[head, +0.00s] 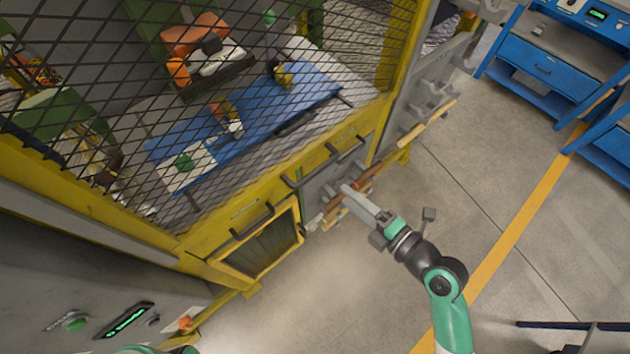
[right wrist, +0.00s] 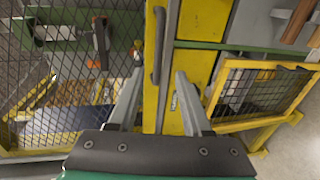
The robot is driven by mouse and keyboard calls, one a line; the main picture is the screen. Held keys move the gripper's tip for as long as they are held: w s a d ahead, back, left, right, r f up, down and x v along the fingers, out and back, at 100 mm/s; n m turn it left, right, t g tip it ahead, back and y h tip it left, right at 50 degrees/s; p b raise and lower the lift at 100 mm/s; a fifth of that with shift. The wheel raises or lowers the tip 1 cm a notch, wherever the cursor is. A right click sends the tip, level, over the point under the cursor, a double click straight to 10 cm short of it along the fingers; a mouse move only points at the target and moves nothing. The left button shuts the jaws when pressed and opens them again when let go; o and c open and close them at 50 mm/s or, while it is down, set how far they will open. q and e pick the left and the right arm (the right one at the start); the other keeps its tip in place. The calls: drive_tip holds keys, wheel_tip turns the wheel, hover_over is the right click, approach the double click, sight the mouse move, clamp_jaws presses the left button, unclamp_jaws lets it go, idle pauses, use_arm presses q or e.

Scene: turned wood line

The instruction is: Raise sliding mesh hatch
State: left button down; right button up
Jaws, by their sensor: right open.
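The mesh hatch (head: 290,130) is a black diamond mesh in a yellow frame on the front of the machine, and it looks lowered. Dark bar handles (head: 345,150) sit along its yellow lower rail (head: 240,212). My right gripper (head: 350,190) is open, in front of the machine just below the rail. In the right wrist view, a dark handle (right wrist: 159,45) on the yellow rail (right wrist: 152,100) shows beyond and between the open fingers (right wrist: 158,80). Nothing is held. The left gripper is not in view.
Behind the mesh are a blue bed (head: 250,120) and an orange machine part (head: 195,35). Blue benches (head: 545,70) stand at the right; the floor between is clear.

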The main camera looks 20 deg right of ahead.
sight(320, 172)
drive_tip(key=x, duration=0.6)
drive_tip(key=b+x, duration=0.1)
drive_tip(key=x, duration=0.5)
drive_tip(key=shift+d+r, duration=0.1)
drive_tip(key=shift+d, duration=0.1)
clamp_jaws()
idle(1.0)
